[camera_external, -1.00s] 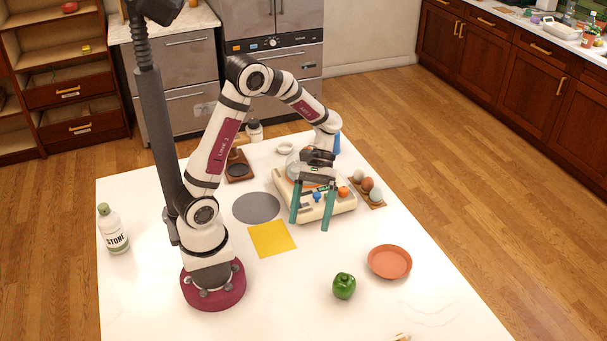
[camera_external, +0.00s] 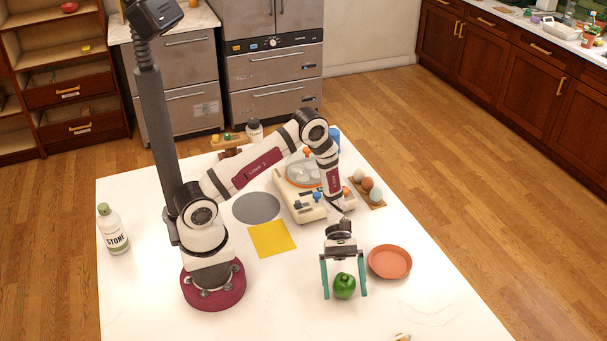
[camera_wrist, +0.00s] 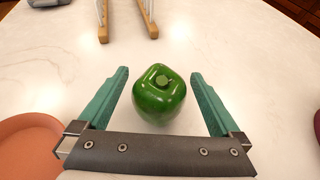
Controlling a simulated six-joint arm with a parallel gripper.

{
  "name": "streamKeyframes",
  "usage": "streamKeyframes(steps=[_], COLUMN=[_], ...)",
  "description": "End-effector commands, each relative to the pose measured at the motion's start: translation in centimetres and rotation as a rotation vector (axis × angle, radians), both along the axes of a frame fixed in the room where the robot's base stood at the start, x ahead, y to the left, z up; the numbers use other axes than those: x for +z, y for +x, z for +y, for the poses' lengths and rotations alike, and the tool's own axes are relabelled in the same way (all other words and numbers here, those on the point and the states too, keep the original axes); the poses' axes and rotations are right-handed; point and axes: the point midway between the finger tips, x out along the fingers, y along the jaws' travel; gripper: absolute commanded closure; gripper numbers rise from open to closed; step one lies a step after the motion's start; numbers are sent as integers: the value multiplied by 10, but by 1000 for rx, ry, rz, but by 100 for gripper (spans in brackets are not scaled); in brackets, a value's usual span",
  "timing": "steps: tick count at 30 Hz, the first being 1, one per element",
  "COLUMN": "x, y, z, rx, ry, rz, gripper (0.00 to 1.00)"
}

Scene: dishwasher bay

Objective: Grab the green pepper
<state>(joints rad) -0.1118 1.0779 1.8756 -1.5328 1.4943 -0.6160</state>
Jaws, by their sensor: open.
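The green pepper (camera_external: 344,286) stands upright on the white table, left of and nearer than the orange plate in the external view. My gripper (camera_external: 344,295) is open, with its two teal fingers on either side of the pepper. In the wrist view, the pepper (camera_wrist: 160,95) sits between the fingers of my gripper (camera_wrist: 163,75), with a visible gap on each side. Its stem faces up. How far the fingertips are above the table is hard to tell.
The orange plate (camera_external: 390,262) lies close beside the right finger. The table front is mostly clear.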

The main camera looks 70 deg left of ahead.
Motion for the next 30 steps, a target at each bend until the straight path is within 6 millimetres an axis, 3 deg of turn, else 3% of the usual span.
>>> streamKeyframes(steps=[4,10,25,30], x=[-7,-8,-7,-7], y=[-5,-5,-5,-5], z=[-17,-18,-17,-17], rx=[0,1,1,0], ry=[1,1,1,1], rz=[1,-1,-2,-1], gripper=[0,0,87,87])
